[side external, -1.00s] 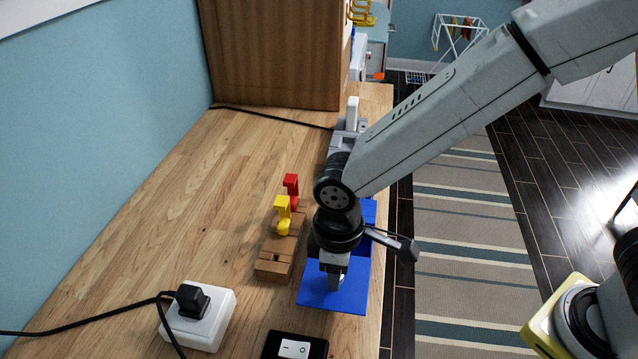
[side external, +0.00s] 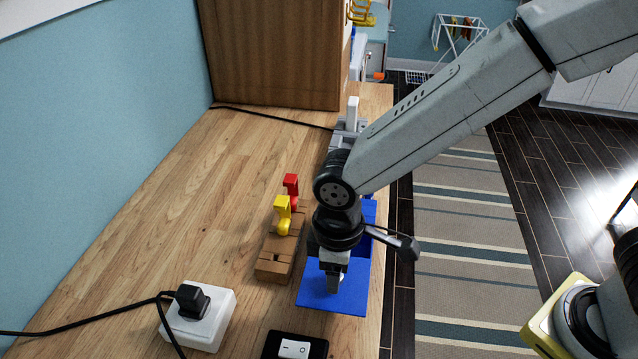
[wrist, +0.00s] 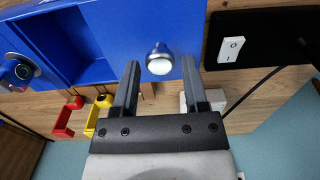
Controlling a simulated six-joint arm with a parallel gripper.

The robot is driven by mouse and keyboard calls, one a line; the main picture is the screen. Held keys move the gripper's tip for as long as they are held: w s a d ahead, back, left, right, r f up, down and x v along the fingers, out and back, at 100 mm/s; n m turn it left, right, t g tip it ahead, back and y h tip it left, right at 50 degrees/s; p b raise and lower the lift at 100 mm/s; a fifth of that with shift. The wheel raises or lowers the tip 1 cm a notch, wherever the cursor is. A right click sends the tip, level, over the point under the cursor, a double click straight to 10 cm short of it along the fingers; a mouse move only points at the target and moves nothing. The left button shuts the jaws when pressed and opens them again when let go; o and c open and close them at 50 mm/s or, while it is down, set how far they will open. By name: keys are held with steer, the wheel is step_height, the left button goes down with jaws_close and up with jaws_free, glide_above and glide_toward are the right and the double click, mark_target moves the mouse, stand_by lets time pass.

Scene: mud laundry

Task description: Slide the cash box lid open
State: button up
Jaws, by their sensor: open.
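The blue cash box lies under my gripper near the table's right edge; its flat blue lid (side external: 350,300) shows in front of the gripper in the side view. In the wrist view the lid (wrist: 125,30) has a round silver knob (wrist: 159,60). To the left of the lid, an uncovered recess (wrist: 72,38) of the box shows. My gripper (wrist: 160,68) is open, with one finger on each side of the knob. Contact between the fingers and knob cannot be made out. In the side view my gripper (side external: 333,287) points down at the lid and hides part of the box.
A wooden block with a yellow hook (side external: 283,213) and a red hook (side external: 291,187) stands left of the box. A white socket (side external: 198,318) with a plugged-in cable and a black switch box (side external: 294,347) are at the front. The table's right edge is close to the box.

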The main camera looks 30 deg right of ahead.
steer(key=shift+r, duration=2.75)
steer(key=s+d+f+m+t, duration=0.1)
steer(key=d+m, duration=0.3)
steer(key=d, duration=0.8)
steer(key=s+d+f+m+t, duration=0.1)
steer(key=d+f+m, duration=0.2)
steer(key=d, duration=0.9)
steer(key=shift+s+f+m+t, duration=0.25)
steer(key=shift+f+m+t, duration=0.1)
steer(key=shift+m, duration=0.65)
